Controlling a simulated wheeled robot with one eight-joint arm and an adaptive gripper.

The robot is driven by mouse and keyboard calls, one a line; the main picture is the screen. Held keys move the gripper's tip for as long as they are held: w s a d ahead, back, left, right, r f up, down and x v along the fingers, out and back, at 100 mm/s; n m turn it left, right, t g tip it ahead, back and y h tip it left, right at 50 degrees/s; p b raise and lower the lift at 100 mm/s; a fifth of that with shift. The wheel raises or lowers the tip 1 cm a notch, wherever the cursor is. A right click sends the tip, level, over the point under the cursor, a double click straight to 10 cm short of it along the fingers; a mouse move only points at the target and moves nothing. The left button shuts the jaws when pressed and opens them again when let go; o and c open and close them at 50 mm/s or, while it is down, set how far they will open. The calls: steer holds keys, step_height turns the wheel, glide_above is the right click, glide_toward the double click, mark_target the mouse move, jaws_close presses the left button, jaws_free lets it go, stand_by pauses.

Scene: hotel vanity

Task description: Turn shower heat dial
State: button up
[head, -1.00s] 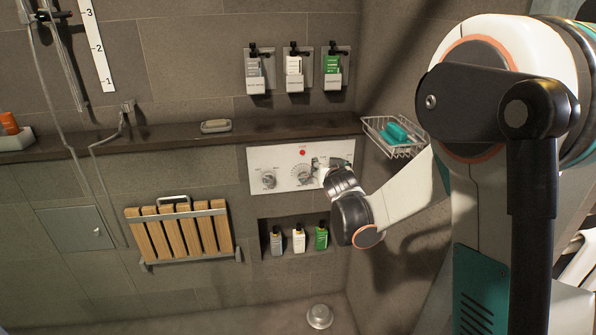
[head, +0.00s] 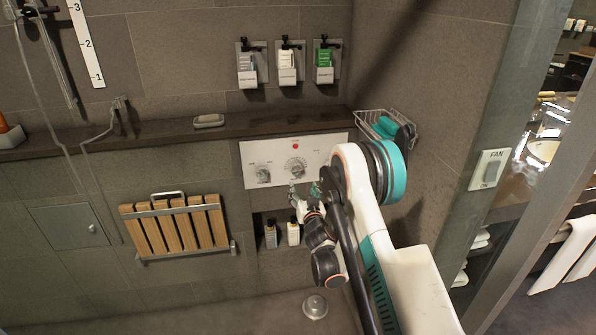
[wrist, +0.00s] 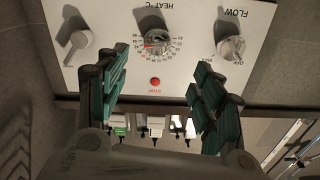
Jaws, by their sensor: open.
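The heat dial (head: 295,168) is a round knob with a numbered scale in the middle of a white control panel (head: 279,182). In the wrist view the heat dial (wrist: 158,45) shows upside down, labelled HEAT °C, beyond the fingertips. My gripper (head: 304,190) is open just below the dial in the head view. In the wrist view my gripper (wrist: 157,72) has its two teal-padded fingers spread on either side, with nothing between them. The dial appears roughly centred between the fingers and apart from them; exact distance is unclear.
The flow knob (wrist: 232,48) and another knob (wrist: 76,40) flank the dial, and a red stop button (wrist: 155,82) is close by. A niche with bottles (head: 293,234) is below the panel. A ledge (head: 165,133) and wire basket (head: 372,120) are above.

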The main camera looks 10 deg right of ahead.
mark_target(296, 172)
steer(key=w+b, duration=0.3)
steer(key=w, duration=0.8)
steer(key=shift+w+f, duration=0.1)
steer(key=shift+w, duration=0.9)
steer(key=shift+c, duration=0.2)
steer(key=c, duration=1)
